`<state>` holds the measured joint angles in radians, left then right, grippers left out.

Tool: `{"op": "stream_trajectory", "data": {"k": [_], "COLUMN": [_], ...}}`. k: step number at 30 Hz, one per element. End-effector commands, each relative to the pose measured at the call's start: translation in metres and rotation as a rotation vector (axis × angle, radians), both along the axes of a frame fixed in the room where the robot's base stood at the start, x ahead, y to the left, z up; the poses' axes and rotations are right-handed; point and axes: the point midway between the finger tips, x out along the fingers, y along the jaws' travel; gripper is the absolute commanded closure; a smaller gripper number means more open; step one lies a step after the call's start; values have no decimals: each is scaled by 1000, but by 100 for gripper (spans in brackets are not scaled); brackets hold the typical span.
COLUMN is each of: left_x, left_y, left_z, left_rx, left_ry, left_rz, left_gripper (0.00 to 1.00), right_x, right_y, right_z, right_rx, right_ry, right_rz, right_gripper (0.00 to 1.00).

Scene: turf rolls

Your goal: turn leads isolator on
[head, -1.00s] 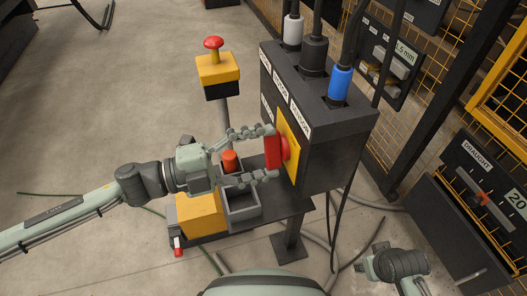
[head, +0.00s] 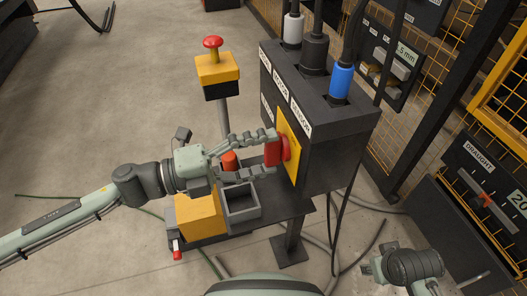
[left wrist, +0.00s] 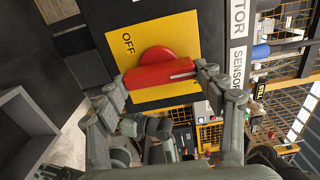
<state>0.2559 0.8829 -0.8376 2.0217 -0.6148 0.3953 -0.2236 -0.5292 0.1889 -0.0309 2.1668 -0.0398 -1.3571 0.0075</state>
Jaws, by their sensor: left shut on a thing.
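The leads isolator is a red rotary handle (head: 273,152) on a yellow plate (head: 289,138) on the side of a dark box (head: 335,140). In the left wrist view the red handle (left wrist: 158,75) lies across the plate (left wrist: 178,35), slightly slanted, below and right of the word OFF. No other position word is readable there. My left gripper (head: 270,154) is shut on the handle, with one finger at each end. My right gripper (head: 370,267) is at the lower right, away from the box; its jaw state is unclear.
Three plugs with cables stand on the box top, including a blue one (head: 341,80). A red mushroom button on a yellow box (head: 217,68) stands behind my left arm. A grey open tray (head: 240,213) is below the gripper. Yellow mesh fencing (head: 400,130) lies to the right.

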Motion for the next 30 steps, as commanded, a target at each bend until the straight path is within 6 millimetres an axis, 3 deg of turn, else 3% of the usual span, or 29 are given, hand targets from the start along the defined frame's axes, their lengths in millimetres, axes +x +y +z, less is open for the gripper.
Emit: {"op": "stream_trajectory", "data": {"k": [3,4,9,23,30], "left_x": [-1,-1,0,-1,-12], "left_y": [0,0,0,2,36], "left_z": [-1,-1,0,-1,-3], "left_rx": [2,3,2,1,5], "left_ry": [-3,-4,-3,0,5], "left_rz": [-2,-2,-1,1,2], "left_gripper": [60,29,10,10,10], "right_x": [-1,-1,-1,-2,-1], "right_y": [1,1,3,3,2], "right_z": [-1,-1,-2,-3,-2], "right_rx": [4,4,9,6,6], "right_ry": [1,1,1,3,1], "right_rz": [-2,-2,-5,-2,-3], "right_gripper": [60,60,60,60,60]}}
